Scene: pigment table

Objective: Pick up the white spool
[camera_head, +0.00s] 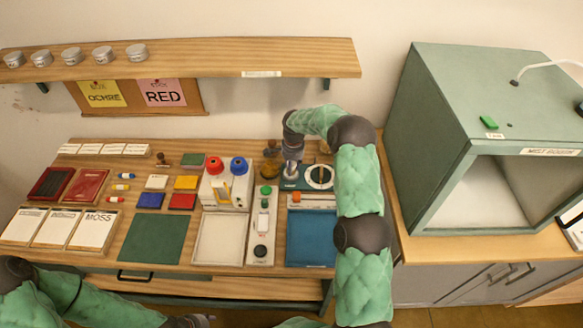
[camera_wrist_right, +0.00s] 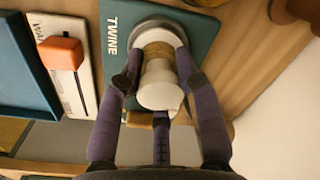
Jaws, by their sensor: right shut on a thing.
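The white spool (camera_wrist_right: 160,88) has a pale rounded end, a tan wound band and a wide grey-white flange. In the right wrist view it is over the teal TWINE board (camera_wrist_right: 114,50). My right gripper (camera_wrist_right: 158,98) is shut on it, with fingers on both sides. I cannot tell whether the flange touches the board. In the head view my right gripper (camera_head: 291,170) is over the left part of the teal board (camera_head: 304,186) and hides most of the spool. My left gripper (camera_head: 192,321) is at the bottom edge, partly cut off; its jaws are unclear.
A white strip with an orange block (camera_wrist_right: 62,53) and a blue tray (camera_head: 311,238) are close by. A bottle stand (camera_head: 224,188) stands to the left. The green booth (camera_head: 440,150) stands to the right.

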